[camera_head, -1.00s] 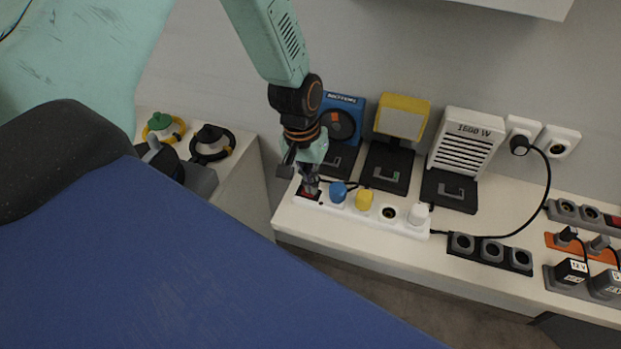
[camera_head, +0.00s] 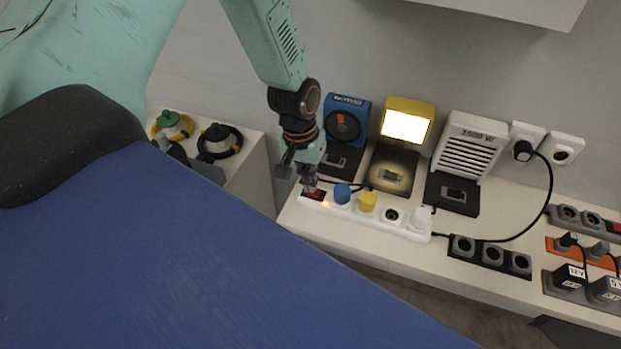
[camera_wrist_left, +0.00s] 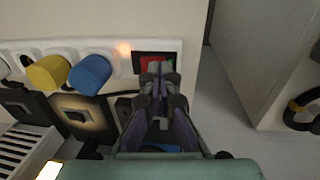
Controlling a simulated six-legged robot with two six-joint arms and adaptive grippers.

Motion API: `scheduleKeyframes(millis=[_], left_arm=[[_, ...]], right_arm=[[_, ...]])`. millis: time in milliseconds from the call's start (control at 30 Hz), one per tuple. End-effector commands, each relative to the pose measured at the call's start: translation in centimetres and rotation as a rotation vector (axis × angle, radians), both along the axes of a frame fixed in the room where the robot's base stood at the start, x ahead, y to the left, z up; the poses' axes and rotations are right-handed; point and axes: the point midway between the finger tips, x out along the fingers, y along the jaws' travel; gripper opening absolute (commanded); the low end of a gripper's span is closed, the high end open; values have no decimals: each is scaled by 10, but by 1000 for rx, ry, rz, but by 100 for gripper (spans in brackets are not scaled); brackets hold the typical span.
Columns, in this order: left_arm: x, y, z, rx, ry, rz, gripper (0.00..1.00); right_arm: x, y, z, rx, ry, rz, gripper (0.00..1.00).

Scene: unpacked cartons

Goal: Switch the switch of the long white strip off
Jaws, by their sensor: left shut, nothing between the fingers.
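The long white strip (camera_head: 378,223) lies along the front of the white bench. Its red switch (camera_head: 317,194) in a dark frame is at the strip's left end; in the left wrist view the switch (camera_wrist_left: 148,59) is partly hidden by the fingers. A small orange light (camera_wrist_left: 124,48) glows beside it. My left gripper (camera_head: 309,187) is shut and empty, pointing down with its tips at the switch; whether they touch it I cannot tell. It also shows in the left wrist view (camera_wrist_left: 158,72). My right gripper is not in view.
Blue (camera_head: 342,194) and yellow (camera_head: 367,202) plugs and a white plug (camera_head: 419,217) sit in the strip. Behind stand a blue device (camera_head: 346,116), a lit yellow lamp (camera_head: 406,126) and a white heater (camera_head: 468,148). A black socket block (camera_head: 477,260) lies to the right.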

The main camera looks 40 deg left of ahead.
Motion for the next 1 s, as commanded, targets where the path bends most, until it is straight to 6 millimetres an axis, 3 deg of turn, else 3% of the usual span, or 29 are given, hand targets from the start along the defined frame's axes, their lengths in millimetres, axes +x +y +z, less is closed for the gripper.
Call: scheduleKeyframes(millis=[167,567,800,1000], left_arm=[[0,0,5,0,-1,0,0],[0,-2,45,-1,0,-1,0],[0,3,94,-2,-4,-2,0],[-2,7,124,-3,-2,-1,0]], right_arm=[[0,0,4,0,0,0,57],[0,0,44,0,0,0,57],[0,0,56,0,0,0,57],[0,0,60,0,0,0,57]])
